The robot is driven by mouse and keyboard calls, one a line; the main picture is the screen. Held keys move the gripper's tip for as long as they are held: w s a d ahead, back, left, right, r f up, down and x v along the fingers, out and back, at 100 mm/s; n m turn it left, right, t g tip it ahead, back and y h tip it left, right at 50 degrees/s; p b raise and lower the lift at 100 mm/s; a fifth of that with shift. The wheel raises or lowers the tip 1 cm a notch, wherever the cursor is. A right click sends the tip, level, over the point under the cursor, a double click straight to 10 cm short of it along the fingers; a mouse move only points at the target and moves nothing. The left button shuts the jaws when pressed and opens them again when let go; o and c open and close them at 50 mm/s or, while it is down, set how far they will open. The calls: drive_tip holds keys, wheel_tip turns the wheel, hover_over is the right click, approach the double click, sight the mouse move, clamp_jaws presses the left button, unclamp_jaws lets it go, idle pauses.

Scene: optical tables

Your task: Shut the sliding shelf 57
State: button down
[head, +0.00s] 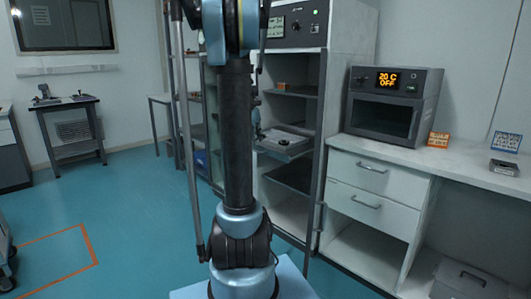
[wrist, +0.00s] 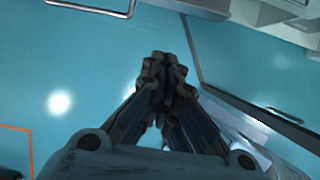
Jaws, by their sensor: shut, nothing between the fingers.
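In the head view, a tall open cabinet holds several shelves. A grey sliding shelf (head: 284,148) at mid height sticks out past the cabinet front, with a flat pale object on it. A darker shelf (head: 290,177) lies below it. I cannot read a number on either, so I cannot tell which is 57. My gripper (wrist: 165,62) is shut and empty in the wrist view, its fingertips together above the teal floor. It touches nothing that I can see. In the head view my arm hides most of the gripper, close to the front of the grey shelf.
A narrow cabinet door (head: 321,150) stands at the cabinet's right side. White drawers (head: 372,179) and a counter with an oven (head: 392,104) are to the right. A small dark table (head: 66,107) stands far left. The teal floor (head: 130,195) at left is clear.

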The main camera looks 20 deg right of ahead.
sight(269, 152)
drive_tip(key=shift+w+d+f, duration=0.45)
drive_tip(key=shift+d+f, duration=0.75)
drive_tip(key=shift+f, duration=0.35)
drive_tip(key=shift+w+d+f, duration=0.4)
drive_tip(key=shift+d+f, duration=0.8)
drive_tip(key=shift+f, duration=0.3)
drive_tip(key=shift+w+d+f, duration=0.45)
drive_tip(key=shift+d+f, duration=0.75)
drive_tip(key=shift+f, duration=0.35)
drive_tip(key=shift+w, duration=0.15)
